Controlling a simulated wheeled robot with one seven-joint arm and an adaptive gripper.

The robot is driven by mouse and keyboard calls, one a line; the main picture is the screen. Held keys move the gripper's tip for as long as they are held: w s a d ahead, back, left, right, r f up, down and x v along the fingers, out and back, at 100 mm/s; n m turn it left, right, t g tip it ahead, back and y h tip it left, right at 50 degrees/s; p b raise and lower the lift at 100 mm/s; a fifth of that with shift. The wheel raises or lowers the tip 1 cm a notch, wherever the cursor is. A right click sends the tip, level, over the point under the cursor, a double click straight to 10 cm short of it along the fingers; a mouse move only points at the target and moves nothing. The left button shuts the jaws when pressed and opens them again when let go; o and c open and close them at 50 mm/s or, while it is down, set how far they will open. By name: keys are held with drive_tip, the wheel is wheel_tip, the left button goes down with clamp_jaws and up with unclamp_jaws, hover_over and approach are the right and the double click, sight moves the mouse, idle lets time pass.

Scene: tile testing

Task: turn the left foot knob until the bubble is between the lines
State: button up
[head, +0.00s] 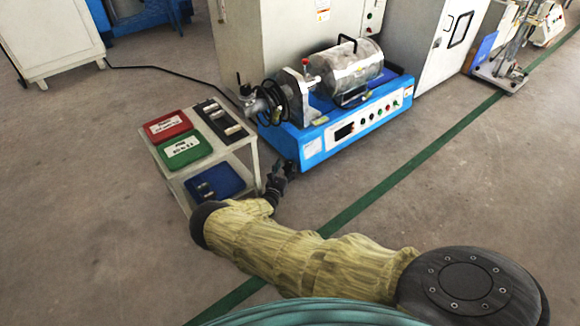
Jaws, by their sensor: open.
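The tile testing machine (313,148) has a blue base with a front panel and a metal drum (347,72) on top. A small dark piece at the base's lower left corner (290,167) could be the left foot knob, but it is too small to be sure. The bubble and its lines cannot be made out. My gripper (276,178) is open, low beside that corner, just in front of the machine and right of the cart. I cannot tell whether it touches the knob.
A light cart (170,172) stands close on the left, with a red tray (168,126), a green tray (187,149) and a blue tray (217,183). A grey cabinet (238,40) is behind the machine. A green floor line (400,165) crosses open floor on the right.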

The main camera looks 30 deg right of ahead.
drive_tip(key=shift+w+d, duration=0.4)
drive_tip(key=shift+w, duration=0.05)
drive_tip(key=shift+s+d, duration=0.1)
drive_tip(key=shift+d, duration=0.2)
drive_tip(key=c, duration=1)
drive_tip(key=shift+s, duration=0.1)
drive_tip(key=shift+r+p, duration=0.15)
drive_tip(key=shift+p, duration=0.25)
